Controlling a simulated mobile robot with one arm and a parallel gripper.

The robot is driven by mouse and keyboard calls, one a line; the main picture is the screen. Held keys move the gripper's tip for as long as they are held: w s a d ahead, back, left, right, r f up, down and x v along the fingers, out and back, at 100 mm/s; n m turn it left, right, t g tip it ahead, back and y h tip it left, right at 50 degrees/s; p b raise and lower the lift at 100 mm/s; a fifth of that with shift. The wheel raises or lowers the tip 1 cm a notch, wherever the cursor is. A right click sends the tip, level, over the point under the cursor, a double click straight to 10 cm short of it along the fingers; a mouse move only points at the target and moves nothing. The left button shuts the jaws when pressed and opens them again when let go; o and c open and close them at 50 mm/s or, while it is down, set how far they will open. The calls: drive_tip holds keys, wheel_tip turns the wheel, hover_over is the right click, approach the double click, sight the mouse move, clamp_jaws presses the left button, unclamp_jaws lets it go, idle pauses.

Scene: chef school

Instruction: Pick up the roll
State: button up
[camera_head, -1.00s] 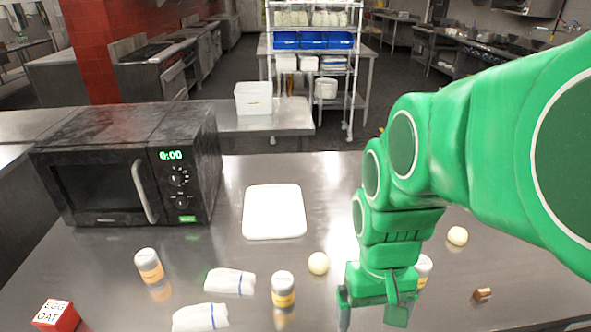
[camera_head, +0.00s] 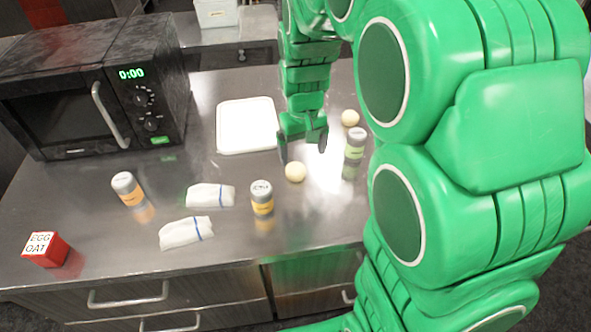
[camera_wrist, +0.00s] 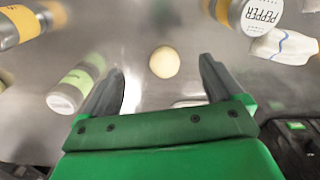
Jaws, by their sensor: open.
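Two pale round balls, which look like small rolls, sit on the steel counter; I cannot tell for sure what they are. The nearer ball (camera_head: 295,172) lies just in front of my gripper (camera_head: 302,150). The other ball (camera_head: 350,118) is farther back, to the right. In the wrist view, the nearer ball (camera_wrist: 164,62) shows between the fingertips of my gripper (camera_wrist: 162,78), apart from both. My gripper is open and empty, pointing down above the counter.
A green-labelled shaker (camera_head: 355,145) stands right of my gripper, and a pepper shaker (camera_head: 262,198) stands front left. White cloths (camera_head: 187,232), another shaker (camera_head: 127,188), a red box (camera_head: 45,249), a white board (camera_head: 247,126) and a microwave (camera_head: 95,90) are left. My arm hides the right side.

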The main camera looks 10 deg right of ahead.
hover_over(295, 164)
wheel_tip(295, 164, down, 3)
drive_tip(key=shift+f, duration=3.8)
drive_tip(key=c, duration=1.1)
